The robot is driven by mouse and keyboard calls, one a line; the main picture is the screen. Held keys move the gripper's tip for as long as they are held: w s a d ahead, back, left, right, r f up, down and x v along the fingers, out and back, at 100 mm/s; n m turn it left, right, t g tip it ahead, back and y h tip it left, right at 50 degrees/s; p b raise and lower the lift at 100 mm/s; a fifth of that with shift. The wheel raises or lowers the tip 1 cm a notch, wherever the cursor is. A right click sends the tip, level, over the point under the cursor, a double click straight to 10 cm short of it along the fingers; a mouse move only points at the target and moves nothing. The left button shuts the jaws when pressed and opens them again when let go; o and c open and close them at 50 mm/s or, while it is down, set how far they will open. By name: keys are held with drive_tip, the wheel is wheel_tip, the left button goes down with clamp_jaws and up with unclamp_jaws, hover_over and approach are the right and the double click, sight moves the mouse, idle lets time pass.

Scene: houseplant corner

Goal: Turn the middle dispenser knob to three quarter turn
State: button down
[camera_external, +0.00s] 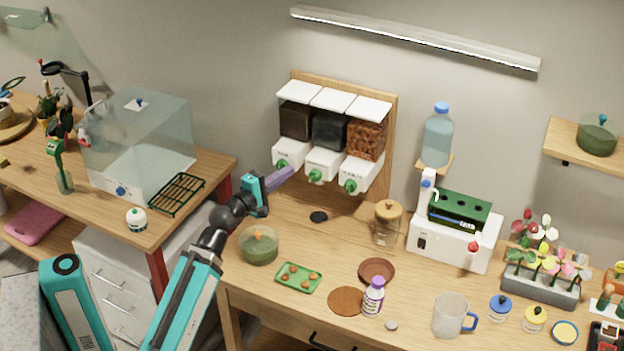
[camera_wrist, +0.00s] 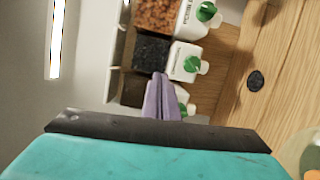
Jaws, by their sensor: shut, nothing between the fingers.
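The dispenser unit on a wooden back board (camera_external: 390,115) has three bins with white lids. The middle dispenser (camera_external: 330,130) holds dark grains, and its green knob (camera_external: 315,176) sits on the white front. In the wrist view the middle green knob (camera_wrist: 191,64) is right of and above my fingertips. The left knob (camera_external: 282,163) and right knob (camera_external: 350,186) are also green. My gripper (camera_external: 290,172), with purple fingers, is shut and empty, pointing at the unit from the left. In the wrist view its fingers (camera_wrist: 160,92) partly cover the left dispenser. No contact with the middle knob is visible.
Below the unit, a dark oval piece (camera_external: 319,217) lies on the wooden table. A green lidded bowl (camera_external: 259,245), a green tray (camera_external: 298,278) and a glass jar (camera_external: 387,225) stand nearby. A blue-capped bottle (camera_external: 438,138) stands on a shelf to the right.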

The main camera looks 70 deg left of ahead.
drive_tip(key=shift+r+b+v, duration=0.1)
drive_tip(key=shift+b+v, duration=0.65)
drive_tip(key=shift+b, duration=0.25)
drive_tip(key=shift+r+b+v, duration=0.15)
drive_tip(key=shift+b+v, duration=0.6)
drive_tip(key=shift+b, duration=0.2)
drive_tip(key=shift+d, duration=0.15)
